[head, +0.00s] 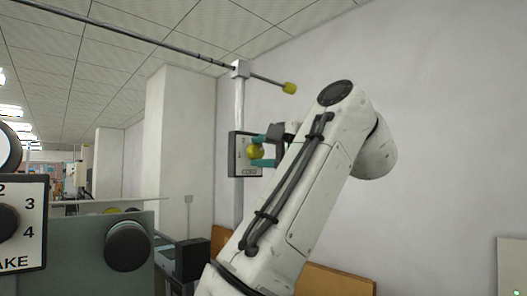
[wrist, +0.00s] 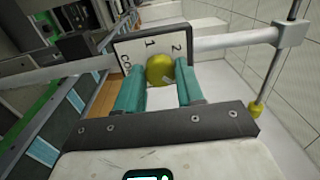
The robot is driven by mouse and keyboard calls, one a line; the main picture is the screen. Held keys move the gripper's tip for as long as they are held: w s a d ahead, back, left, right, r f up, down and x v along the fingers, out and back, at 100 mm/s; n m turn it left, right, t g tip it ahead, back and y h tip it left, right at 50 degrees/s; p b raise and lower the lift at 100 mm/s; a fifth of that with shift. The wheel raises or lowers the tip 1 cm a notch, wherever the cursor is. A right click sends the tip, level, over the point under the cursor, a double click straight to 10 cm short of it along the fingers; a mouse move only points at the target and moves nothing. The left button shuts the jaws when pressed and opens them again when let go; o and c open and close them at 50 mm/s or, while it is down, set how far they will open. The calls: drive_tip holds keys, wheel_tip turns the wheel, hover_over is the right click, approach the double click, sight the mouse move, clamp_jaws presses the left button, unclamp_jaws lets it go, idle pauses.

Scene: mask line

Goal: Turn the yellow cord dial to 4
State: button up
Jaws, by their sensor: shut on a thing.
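The yellow cord dial (head: 255,151) is a round knob on a dark-framed white panel (head: 247,171) marked CORD, fixed to a pale post. My gripper (head: 261,152) is at the panel with its teal fingers around the knob. In the wrist view the yellow knob (wrist: 160,69) sits between the two teal fingertips (wrist: 161,80), which are shut on it. I cannot tell where the dial points.
A rail with a yellow end cap (head: 290,88) runs above the panel. At the left are a dark knob (head: 127,246) on a grey machine and another dial panel (head: 28,215) with numbers up to 4.

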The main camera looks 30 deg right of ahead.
drive_tip(key=m+p, duration=0.1)
drive_tip(key=m, duration=0.5)
drive_tip(key=shift+m, duration=0.4)
drive_tip(key=m, duration=0.5)
drive_tip(key=shift+h, duration=0.4)
drive_tip(key=shift+f, duration=0.15)
drive_tip(key=o, duration=1)
drive_tip(key=shift+o, duration=0.2)
drive_tip(key=shift+s, duration=0.1)
drive_tip(key=b+v, duration=0.4)
drive_tip(key=v, duration=0.6)
drive_tip(key=shift+s+d, duration=0.2)
drive_tip(key=shift+s, duration=0.05)
